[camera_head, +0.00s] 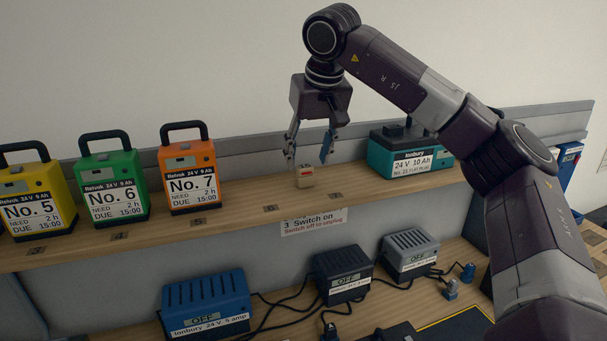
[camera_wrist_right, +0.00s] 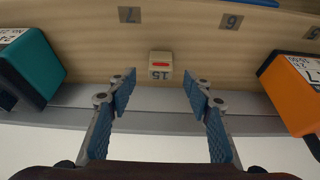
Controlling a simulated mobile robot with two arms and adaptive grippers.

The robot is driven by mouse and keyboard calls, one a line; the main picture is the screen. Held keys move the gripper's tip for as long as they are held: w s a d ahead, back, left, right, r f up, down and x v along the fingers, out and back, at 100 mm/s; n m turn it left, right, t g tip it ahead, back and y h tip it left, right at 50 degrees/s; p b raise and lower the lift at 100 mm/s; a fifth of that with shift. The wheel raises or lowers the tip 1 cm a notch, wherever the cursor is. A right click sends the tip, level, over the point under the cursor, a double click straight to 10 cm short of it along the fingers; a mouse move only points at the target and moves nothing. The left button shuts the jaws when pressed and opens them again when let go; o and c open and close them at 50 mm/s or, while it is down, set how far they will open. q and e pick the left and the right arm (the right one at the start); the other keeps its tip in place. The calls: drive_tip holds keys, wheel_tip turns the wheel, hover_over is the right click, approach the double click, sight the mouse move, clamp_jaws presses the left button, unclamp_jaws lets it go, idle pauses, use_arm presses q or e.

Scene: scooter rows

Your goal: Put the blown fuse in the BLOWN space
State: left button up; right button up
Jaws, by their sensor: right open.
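A small cream block marked 15 with an orange-red mark, which looks like a fuse (camera_head: 304,177), sits on the wooden shelf. It also shows in the right wrist view (camera_wrist_right: 161,70), centred between my fingers. My right gripper (camera_head: 308,158) is open above and around the fuse's place, its fingers apart on either side. In the right wrist view the gripper (camera_wrist_right: 160,84) has clear gaps to the fuse on both sides. I see no space marked BLOWN. My left gripper is not in view.
On the shelf (camera_head: 240,206), an orange No. 7 pack (camera_head: 188,172) stands left of the fuse, with green and yellow packs beyond. A teal Ionbury pack (camera_head: 410,160) stands right. Below are several chargers (camera_head: 206,300) reading OFF, with cables. A low grey rail runs behind.

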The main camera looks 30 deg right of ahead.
sight(305, 166)
drive_tip(key=p+x, duration=0.1)
drive_tip(key=x, duration=0.4)
drive_tip(key=shift+r, duration=0.1)
drive_tip(key=shift+s+r, duration=0.1)
drive_tip(key=shift+c, duration=1.3)
clamp_jaws()
